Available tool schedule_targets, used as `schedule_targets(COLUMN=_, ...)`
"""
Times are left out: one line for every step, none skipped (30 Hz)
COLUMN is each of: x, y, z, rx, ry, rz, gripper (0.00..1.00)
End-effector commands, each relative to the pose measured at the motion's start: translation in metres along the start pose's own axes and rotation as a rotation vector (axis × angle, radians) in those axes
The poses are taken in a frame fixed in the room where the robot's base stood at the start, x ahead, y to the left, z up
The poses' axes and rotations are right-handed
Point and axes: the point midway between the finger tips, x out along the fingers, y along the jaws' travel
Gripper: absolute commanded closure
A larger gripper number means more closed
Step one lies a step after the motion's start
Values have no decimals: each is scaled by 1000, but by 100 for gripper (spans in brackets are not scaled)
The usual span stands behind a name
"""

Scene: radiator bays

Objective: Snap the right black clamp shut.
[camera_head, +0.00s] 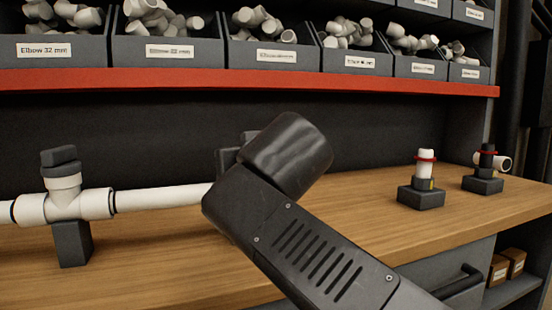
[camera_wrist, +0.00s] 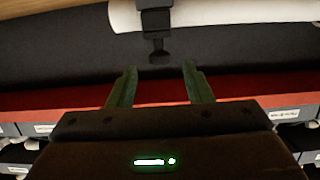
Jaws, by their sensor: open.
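A black clamp (camera_wrist: 156,22) sits across a white pipe (camera_wrist: 215,12) at the top middle of the wrist view. A narrow tab with a wider end hangs from it toward my gripper. In the head view a dark block at the pipe's end (camera_head: 228,157), probably the same clamp, is mostly hidden by my arm. My gripper (camera_wrist: 160,68) is open and empty, its two green fingers apart on either side of the tab's line. The tab's end appears just beyond the fingertips; contact is not visible. I cannot tell whether the clamp is latched.
A white tee fitting (camera_head: 65,205) with a dark cap stands on a dark support at left. Two small dark stands (camera_head: 421,196) (camera_head: 483,183) hold fittings at right. A red shelf edge (camera_head: 180,79) with bins of elbows runs above the wooden bench (camera_head: 150,272).

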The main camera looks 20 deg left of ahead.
Motion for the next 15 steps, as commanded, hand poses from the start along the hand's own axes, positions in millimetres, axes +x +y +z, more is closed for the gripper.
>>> schedule_targets(x=-12, y=-1, z=-2, rx=0, ry=3, rz=-5, gripper=54)
schedule_targets(x=-18, y=0, z=-3, rx=0, ry=4, rz=-5, gripper=54)
schedule_targets(x=-25, y=-1, z=-2, rx=0, ry=3, rz=-5, gripper=54)
schedule_targets(x=-31, y=-1, z=-2, rx=0, ry=3, rz=-6, gripper=54)
schedule_targets(x=-36, y=-1, z=-2, rx=-1, ry=2, rz=-6, gripper=54)
schedule_targets(x=-44, y=-1, z=-2, rx=0, ry=4, rz=-6, gripper=54)
schedule_targets(x=-49, y=0, z=-2, rx=1, ry=3, rz=-5, gripper=54)
schedule_targets(x=-53, y=-1, z=-2, rx=-1, ry=3, rz=-6, gripper=54)
schedule_targets(x=-58, y=-1, z=-2, rx=-2, ry=1, rz=-6, gripper=54)
schedule_targets(x=-62, y=-1, z=-2, rx=-1, ry=2, rz=-7, gripper=54)
schedule_targets(x=-66, y=-1, z=-2, rx=-1, ry=2, rz=-5, gripper=54)
schedule_targets(x=-71, y=-1, z=-1, rx=-1, ry=2, rz=-6, gripper=54)
schedule_targets(x=-75, y=0, z=-1, rx=0, ry=2, rz=-5, gripper=54)
schedule_targets(x=-77, y=-1, z=-1, rx=-1, ry=2, rz=-6, gripper=54)
schedule_targets(x=-80, y=-1, z=-1, rx=-2, ry=0, rz=-6, gripper=54)
